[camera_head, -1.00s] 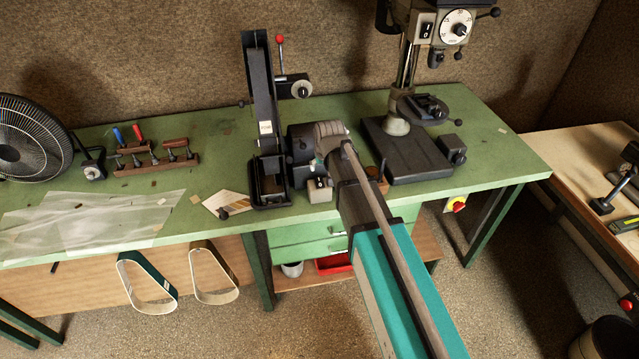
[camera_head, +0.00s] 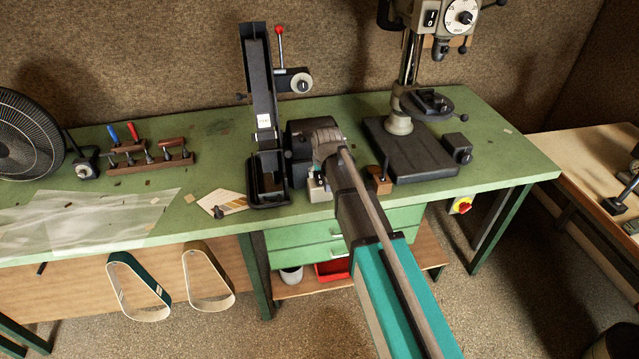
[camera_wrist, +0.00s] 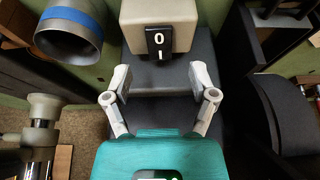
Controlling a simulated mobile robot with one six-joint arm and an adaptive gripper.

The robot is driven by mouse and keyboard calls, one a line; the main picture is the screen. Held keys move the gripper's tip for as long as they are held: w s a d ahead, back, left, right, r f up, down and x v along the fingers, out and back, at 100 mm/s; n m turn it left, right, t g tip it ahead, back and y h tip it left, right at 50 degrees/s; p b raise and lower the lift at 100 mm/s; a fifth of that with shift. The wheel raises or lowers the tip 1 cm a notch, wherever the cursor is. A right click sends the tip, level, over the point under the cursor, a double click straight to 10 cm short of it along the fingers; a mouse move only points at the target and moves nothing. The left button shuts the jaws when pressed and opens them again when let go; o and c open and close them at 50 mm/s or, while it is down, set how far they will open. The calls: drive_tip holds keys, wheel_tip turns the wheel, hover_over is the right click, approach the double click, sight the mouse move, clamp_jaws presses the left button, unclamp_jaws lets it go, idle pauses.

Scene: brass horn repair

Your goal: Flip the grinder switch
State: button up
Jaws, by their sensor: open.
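The grinder (camera_head: 268,130) is a dark belt machine standing on the green bench in the head view. In the head view the beige box (camera_head: 318,190) shows at the front of the grinder, partly behind my arm. My gripper (camera_wrist: 165,84) is open and empty, with its two pale fingers apart just short of the switch. The fingers do not appear to touch it. In the head view my arm hides most of the gripper.
A drill press (camera_head: 408,140) stands to the right on the green bench (camera_head: 500,165). A fan (camera_head: 25,140) and a rack of tools (camera_head: 150,160) are at the left. In the wrist view, a grey cylinder with a blue band (camera_wrist: 70,28) is at upper left, close to the gripper.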

sight(320, 180)
drive_tip(key=shift+b+x, duration=1.55)
drive_tip(key=shift+x, duration=0.45)
drive_tip(key=shift+c, duration=0.2)
